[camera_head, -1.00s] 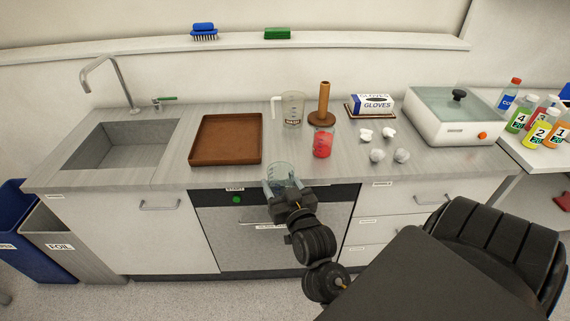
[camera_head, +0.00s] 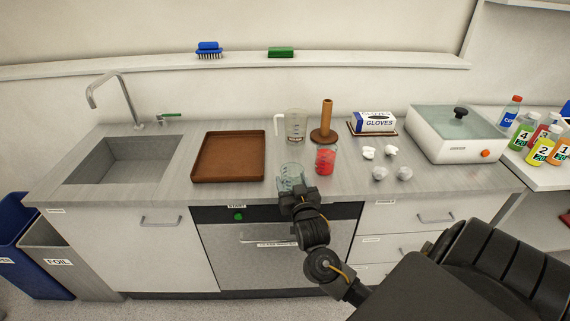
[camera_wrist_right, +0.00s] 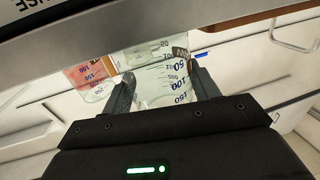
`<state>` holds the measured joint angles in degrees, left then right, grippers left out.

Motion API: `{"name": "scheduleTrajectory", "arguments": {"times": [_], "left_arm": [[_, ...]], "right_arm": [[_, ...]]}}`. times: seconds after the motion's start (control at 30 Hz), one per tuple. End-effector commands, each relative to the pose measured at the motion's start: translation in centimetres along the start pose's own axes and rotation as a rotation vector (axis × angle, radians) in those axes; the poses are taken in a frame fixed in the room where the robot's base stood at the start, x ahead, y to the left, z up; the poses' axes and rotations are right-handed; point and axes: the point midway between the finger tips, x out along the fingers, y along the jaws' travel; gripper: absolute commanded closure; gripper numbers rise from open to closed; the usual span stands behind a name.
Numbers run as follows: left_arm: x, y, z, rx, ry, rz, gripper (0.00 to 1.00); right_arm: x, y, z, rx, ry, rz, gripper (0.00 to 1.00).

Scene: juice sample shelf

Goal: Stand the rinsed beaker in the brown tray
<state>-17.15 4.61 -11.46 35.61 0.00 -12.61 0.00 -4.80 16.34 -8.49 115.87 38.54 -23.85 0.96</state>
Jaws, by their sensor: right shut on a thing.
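My right gripper (camera_head: 296,190) is shut on a clear glass beaker (camera_head: 290,175) at the front edge of the counter, in front of the red beaker. In the right wrist view the beaker (camera_wrist_right: 163,80), with blue volume marks, sits between the two fingers (camera_wrist_right: 165,92). The beaker looks empty. The brown tray (camera_head: 196,168) lies on the counter to the left of the beaker, between it and the sink, and is empty. I cannot tell whether the beaker touches the counter. My left gripper is not in view.
A beaker of red liquid (camera_head: 326,160) stands right behind the held one. The sink (camera_head: 125,160) is at the left.

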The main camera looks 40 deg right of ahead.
Motion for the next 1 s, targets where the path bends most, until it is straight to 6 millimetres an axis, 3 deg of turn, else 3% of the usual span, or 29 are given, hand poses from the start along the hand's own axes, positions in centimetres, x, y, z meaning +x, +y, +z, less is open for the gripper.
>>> {"name": "scheduleTrajectory", "arguments": {"times": [0.1, 0.2, 0.47, 0.67, 0.77, 1.0], "left_arm": [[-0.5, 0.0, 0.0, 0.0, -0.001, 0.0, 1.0], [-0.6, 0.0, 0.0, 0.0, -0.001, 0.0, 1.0], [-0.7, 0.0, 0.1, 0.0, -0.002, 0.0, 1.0], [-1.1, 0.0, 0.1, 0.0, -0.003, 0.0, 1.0], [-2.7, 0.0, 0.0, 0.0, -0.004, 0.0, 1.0], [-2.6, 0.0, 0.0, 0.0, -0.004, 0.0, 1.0]], "right_arm": [[2.6, 0.0, -0.2, -0.003, 0.002, 0.001, 0.72], [3.9, 0.0, -0.1, -0.001, 0.001, 0.0, 0.72], [4.8, -0.1, 0.0, -0.001, 0.001, -0.002, 0.72], [7.9, -0.1, -0.2, -0.002, 0.002, -0.001, 0.72], [8.3, -0.1, -0.6, -0.001, 0.0, -0.001, 0.72], [8.6, 0.0, -0.2, 0.0, 0.001, -0.001, 0.72]]}}
